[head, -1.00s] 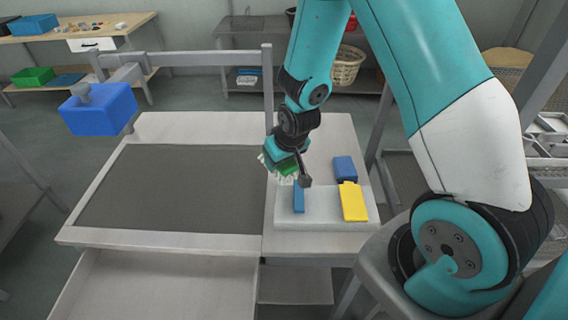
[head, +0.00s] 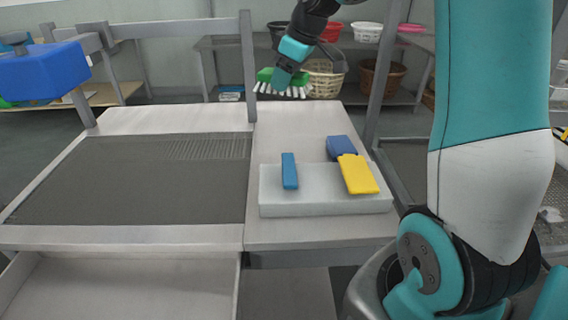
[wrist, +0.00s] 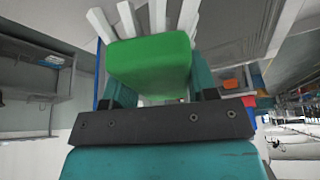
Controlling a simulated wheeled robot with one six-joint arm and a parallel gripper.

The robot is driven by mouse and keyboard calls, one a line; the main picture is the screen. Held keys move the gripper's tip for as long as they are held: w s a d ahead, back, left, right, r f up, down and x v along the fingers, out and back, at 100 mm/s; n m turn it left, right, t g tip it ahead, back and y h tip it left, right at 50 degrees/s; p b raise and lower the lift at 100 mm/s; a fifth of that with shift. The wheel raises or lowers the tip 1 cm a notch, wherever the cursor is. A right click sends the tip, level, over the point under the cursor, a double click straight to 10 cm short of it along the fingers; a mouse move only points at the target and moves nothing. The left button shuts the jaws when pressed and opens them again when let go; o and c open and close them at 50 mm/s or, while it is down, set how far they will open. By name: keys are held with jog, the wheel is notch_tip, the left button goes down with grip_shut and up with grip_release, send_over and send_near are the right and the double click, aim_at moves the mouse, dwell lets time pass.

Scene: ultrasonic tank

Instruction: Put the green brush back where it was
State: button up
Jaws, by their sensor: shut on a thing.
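The green brush (head: 266,75) has a green back and white bristles. My gripper (head: 283,76) is shut on it and holds it in the air above the far end of the side counter in the head view, with the bristles pointing down. In the wrist view the brush's green back (wrist: 150,62) sits between my fingers, with the white bristles beyond it. A white block (head: 325,203) on the counter bears a blue piece (head: 289,171) and a yellow piece (head: 358,174); a second blue piece (head: 341,147) lies behind them.
The tank's grey mesh area (head: 130,185) fills the left, with a grey post (head: 248,68) at its back right. A blue box (head: 42,72) hangs at upper left. Shelves with baskets (head: 324,78) stand behind.

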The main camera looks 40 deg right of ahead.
aim_at(280, 157)
notch_tip(280, 157, down, 19)
jog(key=shift+f, duration=0.1)
jog(key=shift+f, duration=0.1)
dwell(0.3)
jog(key=o, duration=1)
